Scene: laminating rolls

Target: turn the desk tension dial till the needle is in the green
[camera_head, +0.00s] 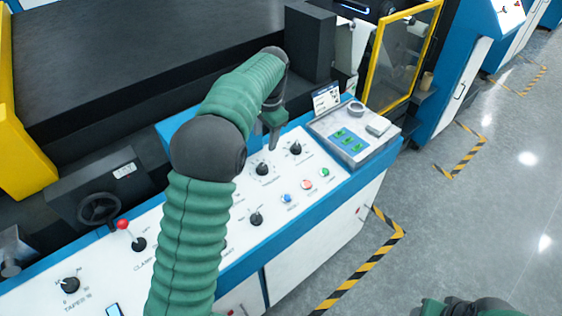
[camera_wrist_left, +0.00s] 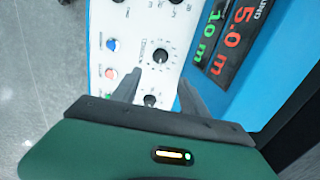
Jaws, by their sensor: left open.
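The white sloped desk panel (camera_head: 235,262) carries several black pointer knobs. One knob (camera_head: 262,168) has a printed scale ring around it and looks like the tension dial, but its label is too blurred to be sure. It also shows in the left wrist view (camera_wrist_left: 160,54). My left gripper (camera_head: 273,138) hangs just above and behind it, pointing down at the panel. In the wrist view its fingers (camera_wrist_left: 158,82) are apart and empty, with the ringed knob just beyond the tips. A second knob (camera_wrist_left: 150,100) shows between the fingers. I cannot make out a needle or green band.
Blue, red and green buttons (camera_head: 306,185) sit near the knobs. A grey tray (camera_head: 352,130) with small items lies at the panel's right end. A display (camera_wrist_left: 228,40) shows red and green digits.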

